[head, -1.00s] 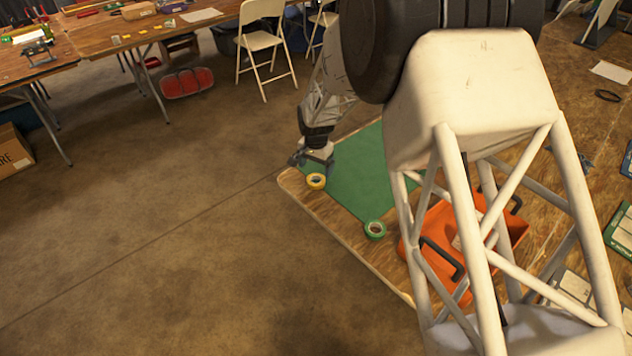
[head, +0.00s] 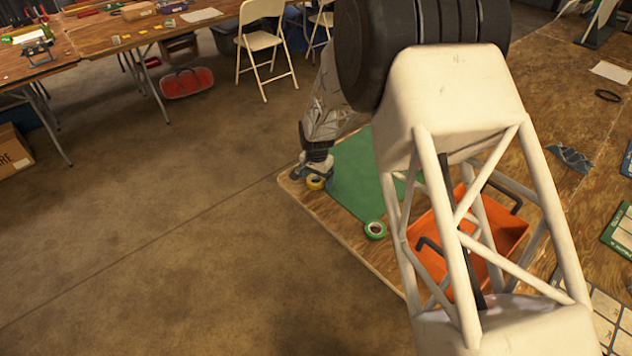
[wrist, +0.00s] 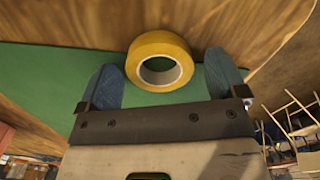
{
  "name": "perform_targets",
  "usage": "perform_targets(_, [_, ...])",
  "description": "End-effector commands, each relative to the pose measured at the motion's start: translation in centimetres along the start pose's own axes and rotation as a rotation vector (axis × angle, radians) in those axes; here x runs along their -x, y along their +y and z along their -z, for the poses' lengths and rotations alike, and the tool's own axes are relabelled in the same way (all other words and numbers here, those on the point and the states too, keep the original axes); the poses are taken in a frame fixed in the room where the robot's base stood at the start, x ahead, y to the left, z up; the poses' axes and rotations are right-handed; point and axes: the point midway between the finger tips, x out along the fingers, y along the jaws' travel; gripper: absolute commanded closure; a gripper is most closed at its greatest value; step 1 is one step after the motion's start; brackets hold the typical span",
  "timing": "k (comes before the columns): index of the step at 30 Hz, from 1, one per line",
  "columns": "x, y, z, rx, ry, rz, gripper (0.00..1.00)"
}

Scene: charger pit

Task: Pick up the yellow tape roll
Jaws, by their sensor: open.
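The yellow tape roll (head: 316,182) lies flat near the left corner of the wooden table, at the edge of the green mat (head: 352,172). In the wrist view the yellow tape roll (wrist: 160,42) appears just beyond and between the two blue fingers. My gripper (wrist: 168,85) is open, with one finger on each side of the roll's near part. In the head view my gripper (head: 314,174) is low over the table corner at the roll and partly covers it. I cannot tell whether the fingers touch the roll.
A green tape roll (head: 375,229) lies at the mat's front corner. An orange bin (head: 510,232) stands to the right, partly behind my arm. The wooden table's edge (head: 345,243) drops to the open floor on the left.

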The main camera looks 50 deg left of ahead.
Motion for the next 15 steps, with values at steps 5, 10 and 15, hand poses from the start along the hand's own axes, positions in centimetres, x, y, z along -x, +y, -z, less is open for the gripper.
perform_targets(5, [0.00, 0.00, 0.00, 0.000, 0.000, 0.000, 0.09])
perform_targets(10, [0.00, 0.00, 0.00, 0.000, 0.000, 0.000, 0.09])
perform_targets(15, [0.01, 0.01, 0.00, 0.000, 0.000, 0.000, 0.35])
